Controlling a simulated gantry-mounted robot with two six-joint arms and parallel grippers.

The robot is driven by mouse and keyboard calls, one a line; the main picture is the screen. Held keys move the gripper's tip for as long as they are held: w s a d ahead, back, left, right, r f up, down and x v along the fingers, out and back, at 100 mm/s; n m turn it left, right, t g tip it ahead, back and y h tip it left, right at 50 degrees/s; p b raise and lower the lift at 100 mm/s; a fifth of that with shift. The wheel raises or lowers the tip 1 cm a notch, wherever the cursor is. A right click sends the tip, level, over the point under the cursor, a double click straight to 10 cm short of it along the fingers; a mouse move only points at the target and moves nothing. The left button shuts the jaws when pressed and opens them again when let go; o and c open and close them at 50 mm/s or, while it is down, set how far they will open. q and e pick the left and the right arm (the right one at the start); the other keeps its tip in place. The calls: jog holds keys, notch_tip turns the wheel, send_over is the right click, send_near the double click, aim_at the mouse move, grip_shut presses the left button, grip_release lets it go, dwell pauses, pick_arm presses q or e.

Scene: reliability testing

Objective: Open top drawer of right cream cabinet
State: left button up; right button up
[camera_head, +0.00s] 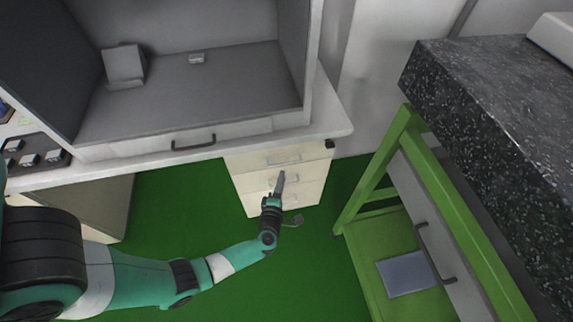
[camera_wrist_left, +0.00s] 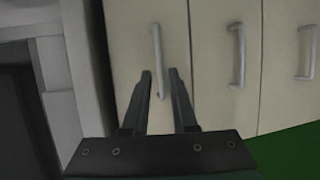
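The cream cabinet (camera_head: 245,184) stands under the right end of the bench, with its drawers stacked and looking closed. Its top drawer has a pale bar handle (camera_head: 285,161). In the left wrist view the cabinet appears turned sideways, with the top drawer (camera_wrist_left: 127,40) at the left and its handle (camera_wrist_left: 156,45) near the middle. My left gripper (camera_head: 281,174) is in front of the drawers. Its two fingers (camera_wrist_left: 160,73) are apart, with the lower end of the handle showing between them. I cannot tell whether they touch it. My right gripper is not in view.
The bench (camera_head: 335,120) with a grey hood overhangs the cabinet. A green-framed table (camera_head: 366,175) with a dark speckled top (camera_head: 490,90) stands close on the right. Green floor (camera_head: 185,195) is clear left of the cabinet.

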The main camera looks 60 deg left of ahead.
aim_at(286, 163)
pick_arm(q)
jog(key=b+x, duration=0.3)
jog(key=x, duration=0.5)
jog(key=shift+w+a+r, duration=0.1)
jog(key=shift+w, duration=0.05)
grip_shut()
dwell(1.0)
